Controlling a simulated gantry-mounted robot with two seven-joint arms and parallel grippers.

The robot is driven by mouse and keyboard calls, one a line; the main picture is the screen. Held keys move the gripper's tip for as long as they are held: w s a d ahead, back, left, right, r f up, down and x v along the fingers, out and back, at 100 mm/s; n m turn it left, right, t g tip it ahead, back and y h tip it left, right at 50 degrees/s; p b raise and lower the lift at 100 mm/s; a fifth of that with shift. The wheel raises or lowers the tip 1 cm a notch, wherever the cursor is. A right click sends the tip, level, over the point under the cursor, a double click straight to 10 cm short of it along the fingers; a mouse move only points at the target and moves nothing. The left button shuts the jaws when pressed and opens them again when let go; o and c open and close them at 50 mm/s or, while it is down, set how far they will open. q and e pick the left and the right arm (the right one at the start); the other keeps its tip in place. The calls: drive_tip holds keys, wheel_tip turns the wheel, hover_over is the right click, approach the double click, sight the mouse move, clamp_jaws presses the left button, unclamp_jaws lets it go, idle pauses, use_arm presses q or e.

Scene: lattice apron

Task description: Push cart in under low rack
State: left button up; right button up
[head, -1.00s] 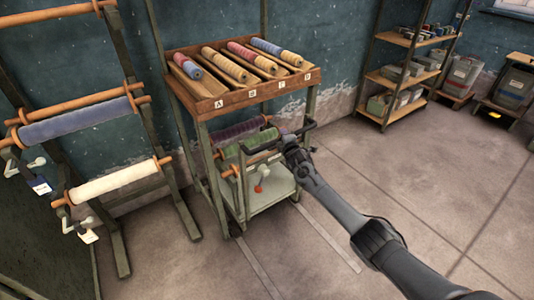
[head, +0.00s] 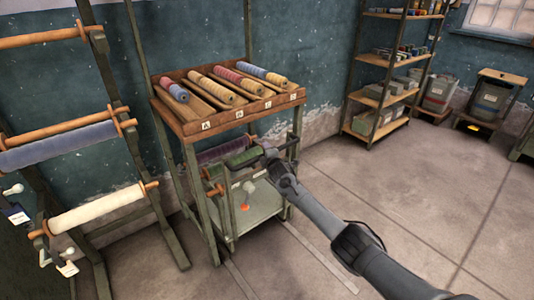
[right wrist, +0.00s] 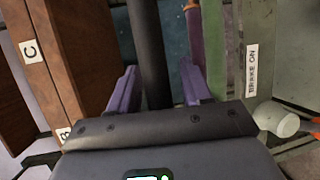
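The low rack (head: 190,128) stands against the wall, with a sloping wooden top marked with letters. The cart (head: 262,204), a grey-green frame with a flat bottom deck, is at the rack's foot, at least partly beneath its top. It carries a green roll (head: 243,158) and a purple roll (head: 222,149). My right gripper (head: 272,160) is at the cart's dark handle (head: 243,159). In the right wrist view the purple fingers (right wrist: 158,90) stand apart on either side of a dark bar (right wrist: 152,45), with a gap on the right. My left gripper is not in view.
A "BRAKE ON" label (right wrist: 251,70) and a pale knob (right wrist: 276,119) are beside my right gripper. A roll stand (head: 130,120) is left of the rack. Shelves (head: 385,95) and bins (head: 487,100) stand at the back right. The floor (head: 420,190) right of the cart is clear.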

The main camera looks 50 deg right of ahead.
drive_tip(key=shift+s+a, duration=0.1)
drive_tip(key=shift+s, duration=0.05)
drive_tip(key=p+v, duration=0.7)
drive_tip(key=v, duration=0.3)
drive_tip(key=shift+s+a, duration=0.15)
drive_tip(key=shift+s, duration=0.1)
idle(0.4)
